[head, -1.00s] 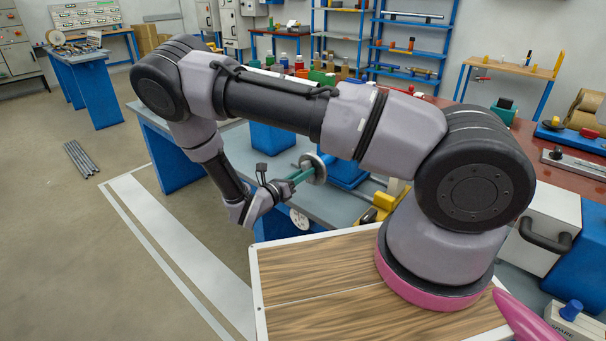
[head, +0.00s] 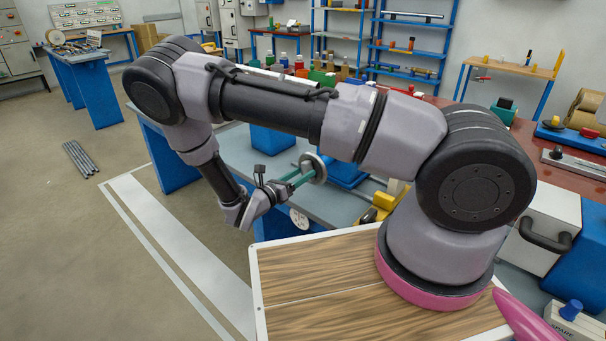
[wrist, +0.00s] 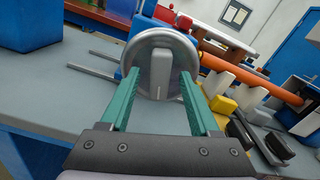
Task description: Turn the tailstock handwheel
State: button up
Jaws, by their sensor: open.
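The tailstock handwheel is a round grey metal disc (wrist: 142,53) with a raised upright bar (wrist: 160,78) across its face. It faces my gripper in the wrist view and also shows in the head view (head: 317,164). My gripper (wrist: 159,80) is open, its two green fingers reaching toward the wheel, one on each side of the bar. Gaps show between the bar and both fingers. I cannot tell whether the fingertips touch the disc. In the head view my gripper (head: 301,179) is at the wheel's near side.
The wheel stands over a grey bench top (wrist: 55,95) with blue supports. Two grey rods (wrist: 92,70) lie left of the wheel. An orange bar (wrist: 255,80), white pieces and a yellow part (wrist: 223,104) are to the right. A blue block (wrist: 28,25) stands at far left.

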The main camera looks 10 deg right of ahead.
jog(key=v, duration=0.9)
jog(key=shift+s+a, duration=0.2)
jog(key=shift+a, duration=0.05)
jog(key=s+d+r+m+g+y, duration=0.2)
jog(key=d+r+m+g+y, duration=0.3)
jog(key=r+m, duration=0.5)
jog(key=s+d+r+m+g+y, duration=0.25)
jog(key=d+r+m+g, duration=0.4)
jog(key=r, duration=0.65)
jog(key=s+d+r+m+t+y, duration=0.2)
jog(key=s+r+m+t+y, duration=0.2)
jog(key=r+m, duration=0.4)
jog(key=s+d+r+m+t+y, duration=0.2)
jog(key=s+r+m+t+y, duration=0.2)
jog(key=r+m, duration=0.4)
notch_tip(320, 180, up, 5)
jog(key=s+y, duration=0.1)
jog(key=s, duration=0.1)
jog(key=shift+s, duration=0.35)
jog(key=shift+f, duration=0.15)
